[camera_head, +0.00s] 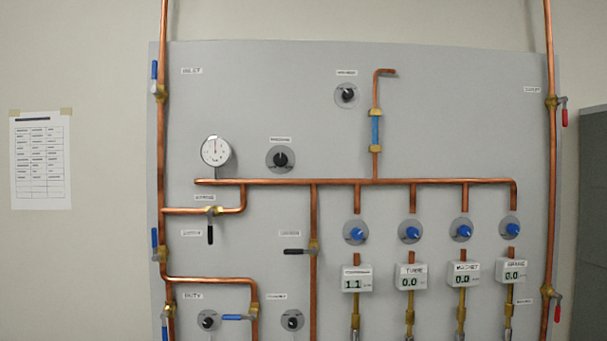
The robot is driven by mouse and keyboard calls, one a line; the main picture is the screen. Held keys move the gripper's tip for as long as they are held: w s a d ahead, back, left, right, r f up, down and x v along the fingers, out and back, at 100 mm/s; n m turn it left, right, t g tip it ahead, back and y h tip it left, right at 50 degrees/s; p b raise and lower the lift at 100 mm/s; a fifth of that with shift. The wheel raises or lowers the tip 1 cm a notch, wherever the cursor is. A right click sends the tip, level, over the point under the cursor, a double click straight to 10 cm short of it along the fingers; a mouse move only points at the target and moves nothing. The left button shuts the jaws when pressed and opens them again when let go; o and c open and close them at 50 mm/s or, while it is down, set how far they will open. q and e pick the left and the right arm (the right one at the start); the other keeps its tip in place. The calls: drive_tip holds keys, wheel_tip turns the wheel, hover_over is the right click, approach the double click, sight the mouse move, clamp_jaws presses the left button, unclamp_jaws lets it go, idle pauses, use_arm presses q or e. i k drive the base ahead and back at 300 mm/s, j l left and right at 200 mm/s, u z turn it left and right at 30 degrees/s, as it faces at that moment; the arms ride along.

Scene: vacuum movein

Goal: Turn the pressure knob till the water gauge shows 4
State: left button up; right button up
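A black knob (280,159) on a round grey plate sits on the panel. The label above it (280,139) is blurred but may read "PRESSURE". To its left is a round white dial gauge (215,151) with a reddish needle that points roughly straight up; its numbers are too small to read. Neither of my grippers is in view, and nothing touches the knob.
A grey panel (270,90) carries copper pipes (335,182), valve levers and blue knobs (355,231). A digital box (352,280) reads 1.1; three others to its right read 0.0. Another black knob (346,94) sits higher up. The space before the panel looks clear.

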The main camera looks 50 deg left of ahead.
sight(279, 159)
drive_tip(key=u, duration=1.6)
